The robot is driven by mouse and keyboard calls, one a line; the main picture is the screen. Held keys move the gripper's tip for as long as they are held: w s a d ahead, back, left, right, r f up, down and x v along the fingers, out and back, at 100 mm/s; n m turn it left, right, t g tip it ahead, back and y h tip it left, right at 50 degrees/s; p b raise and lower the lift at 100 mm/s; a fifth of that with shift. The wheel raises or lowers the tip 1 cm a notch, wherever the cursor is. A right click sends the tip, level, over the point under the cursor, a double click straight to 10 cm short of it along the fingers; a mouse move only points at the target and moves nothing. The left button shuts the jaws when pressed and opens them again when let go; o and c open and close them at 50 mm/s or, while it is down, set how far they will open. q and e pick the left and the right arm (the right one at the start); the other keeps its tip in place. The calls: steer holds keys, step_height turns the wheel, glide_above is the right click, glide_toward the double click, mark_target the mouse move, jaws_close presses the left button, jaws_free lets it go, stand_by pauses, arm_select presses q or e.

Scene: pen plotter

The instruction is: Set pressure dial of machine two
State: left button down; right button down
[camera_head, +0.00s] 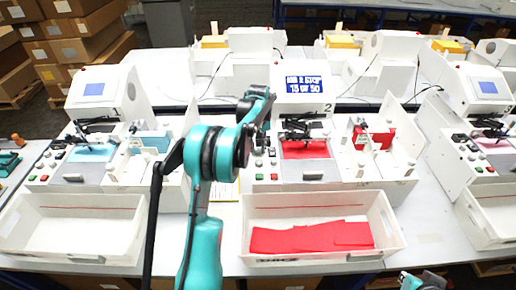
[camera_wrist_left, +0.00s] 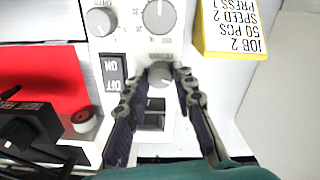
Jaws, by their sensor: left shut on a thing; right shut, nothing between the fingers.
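Machine two (camera_head: 303,99) stands in the middle of the head view, with a blue screen and a "2" on its front. In the left wrist view its white panel carries two upper dials (camera_wrist_left: 159,14) and (camera_wrist_left: 101,21), an ON/OFF switch (camera_wrist_left: 112,85) and a lower grey knob (camera_wrist_left: 161,74). My left gripper (camera_wrist_left: 161,84) has its fingers on either side of the lower knob, shut on it. The knob's label and pointer are hidden. In the head view my left arm hides these fingers. My right gripper (camera_head: 424,281) shows partly at the bottom edge, shut and empty.
A yellow-edged note (camera_wrist_left: 230,24) reading JOB 2, 50 PCS, SPEED 2, PRESS 1 sits beside the panel. A white bin (camera_head: 385,246) with red sheets stands in front of machine two. Similar machines stand left and right. A red sheet (camera_wrist_left: 40,75) lies beside the panel.

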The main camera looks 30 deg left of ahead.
mark_target(258, 150)
arm_select(q)
steer(key=c, duration=1.3)
jaws_free()
steer(key=shift+o, duration=0.2)
steer(key=shift+r, duration=0.1)
step_height(258, 150, up, 12)
steer(key=shift+d, duration=0.1)
